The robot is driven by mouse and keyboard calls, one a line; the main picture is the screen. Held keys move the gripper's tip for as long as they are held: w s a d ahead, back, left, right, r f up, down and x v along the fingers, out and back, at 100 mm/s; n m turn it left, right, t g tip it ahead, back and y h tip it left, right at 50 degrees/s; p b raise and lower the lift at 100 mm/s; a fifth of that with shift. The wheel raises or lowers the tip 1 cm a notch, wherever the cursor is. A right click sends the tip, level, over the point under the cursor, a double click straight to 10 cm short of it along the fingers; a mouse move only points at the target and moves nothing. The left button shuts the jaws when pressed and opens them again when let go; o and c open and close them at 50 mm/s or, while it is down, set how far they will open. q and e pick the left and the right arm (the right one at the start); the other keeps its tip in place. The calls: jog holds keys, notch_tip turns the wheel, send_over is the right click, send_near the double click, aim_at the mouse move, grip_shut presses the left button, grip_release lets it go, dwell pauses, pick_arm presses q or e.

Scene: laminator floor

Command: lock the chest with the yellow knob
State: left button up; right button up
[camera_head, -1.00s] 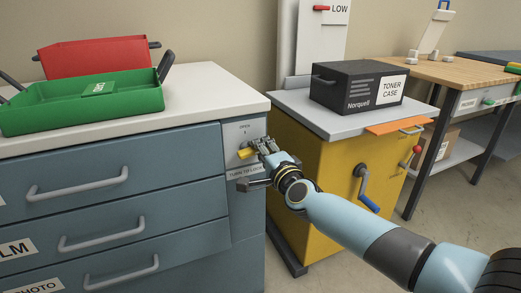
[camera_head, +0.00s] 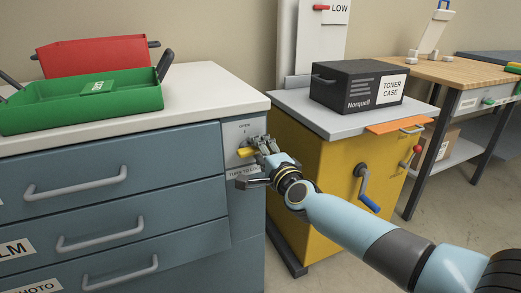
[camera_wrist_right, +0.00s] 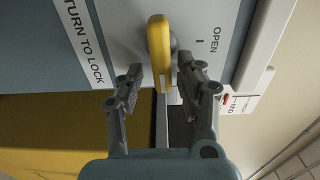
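The chest (camera_head: 120,143) is blue-grey with a pale top and several drawers, at the left of the head view. Its yellow knob (camera_head: 246,153) sits on a narrow panel at the right of the drawers, between an OPEN label and a TURN TO LOCK label. In the right wrist view the knob (camera_wrist_right: 158,55) is a rounded yellow bar lying along the line between my fingers. My right gripper (camera_wrist_right: 160,84) is open, one finger on each side of the knob's near end, with gaps visible. In the head view my right gripper (camera_head: 256,162) partly covers the lower label. My left gripper is not in view.
A green tray (camera_head: 85,117) and a red bin (camera_head: 95,56) stand on the chest. A yellow cabinet (camera_head: 325,185) with a blue-handled crank (camera_head: 366,190) stands close to the right, bearing a black toner case (camera_head: 345,90). A wooden-topped bench (camera_head: 425,66) is farther right.

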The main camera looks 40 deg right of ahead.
jog(key=shift+s, duration=0.1)
jog(key=v, duration=1.2)
jog(key=shift+r, duration=0.1)
jog(key=s+a+f+n+g+y+p, duration=0.1)
jog(key=s+f+n+g, duration=0.2)
jog(key=s+f, duration=0.5)
jog(key=s+a+f+n+g+y+p, duration=0.1)
jog(key=s+a+f+n+g, duration=0.2)
jog(key=f, duration=0.9)
jog(key=s+f+n+g+y+p, duration=0.1)
jog(key=s+f+n+g, duration=0.25)
jog(key=s+f, duration=0.5)
jog(key=s+f+n+g, duration=0.4)
jog(key=s+f+n, duration=0.2)
jog(key=s, duration=0.7)
jog(key=s+a+f+n+g, duration=0.1)
jog(key=s+f+n+g, duration=0.2)
jog(key=s, duration=1)
notch_tip(320, 180, down, 4)
jog(key=n, duration=0.2)
jog(key=shift+s+a+r+n+g, duration=0.15)
jog(key=shift+s+r+n+g, duration=0.1)
jog(key=shift+s+n+g, duration=0.15)
